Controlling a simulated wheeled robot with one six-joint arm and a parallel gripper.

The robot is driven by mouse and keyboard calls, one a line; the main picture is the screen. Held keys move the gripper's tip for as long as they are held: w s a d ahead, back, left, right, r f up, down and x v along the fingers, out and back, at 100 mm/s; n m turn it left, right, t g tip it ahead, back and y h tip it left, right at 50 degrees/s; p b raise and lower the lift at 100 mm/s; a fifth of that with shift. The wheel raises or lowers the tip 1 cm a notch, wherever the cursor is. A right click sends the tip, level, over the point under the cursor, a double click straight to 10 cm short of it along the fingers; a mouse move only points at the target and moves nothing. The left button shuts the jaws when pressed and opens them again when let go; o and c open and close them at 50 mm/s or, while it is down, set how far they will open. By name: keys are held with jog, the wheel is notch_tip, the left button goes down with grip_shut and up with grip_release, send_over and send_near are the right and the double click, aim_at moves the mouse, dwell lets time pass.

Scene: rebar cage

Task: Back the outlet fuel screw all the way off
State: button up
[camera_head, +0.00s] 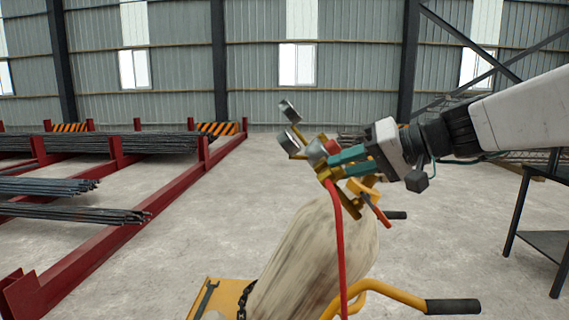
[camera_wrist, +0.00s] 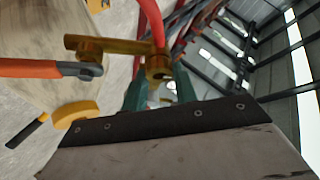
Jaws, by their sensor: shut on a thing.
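A brass regulator (camera_head: 325,173) with two round gauges, an upper gauge (camera_head: 289,111) and a lower gauge (camera_head: 290,143), sits at the top of a pale gas cylinder (camera_head: 312,255). My gripper (camera_head: 331,163) reaches in from the right, its green fingers closed at the regulator beside a red and grey round part (camera_head: 318,152). In the wrist view the gripper (camera_wrist: 160,90) has its fingers on both sides of a small part below the brass body (camera_wrist: 158,66). This appears to be the outlet fuel screw, mostly hidden by the fingers and brass body.
A red hose (camera_head: 340,245) hangs from the regulator. An orange-handled wrench (camera_head: 376,210) sits at the brass fitting, close under my gripper; its handle also shows in the wrist view (camera_wrist: 30,68). A yellow cart handle (camera_head: 385,291) stands in front. Red rebar racks (camera_head: 110,240) are left.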

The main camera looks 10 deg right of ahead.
jog(key=o, duration=1)
jog(key=shift+c, duration=0.2)
jog(key=v, duration=0.7)
jog(key=shift+s+d+r, duration=0.2)
jog(key=shift+s+d, duration=0.05)
jog(key=shift+d, duration=0.05)
jog(key=s+a+f+g+h, duration=0.3)
jog(key=s+f+g+h, duration=0.5)
jog(key=s+f, duration=0.8)
jog(key=shift+f+n+h, duration=0.4)
jog(key=shift+f+h, duration=0.3)
jog(key=shift+f, duration=1.55)
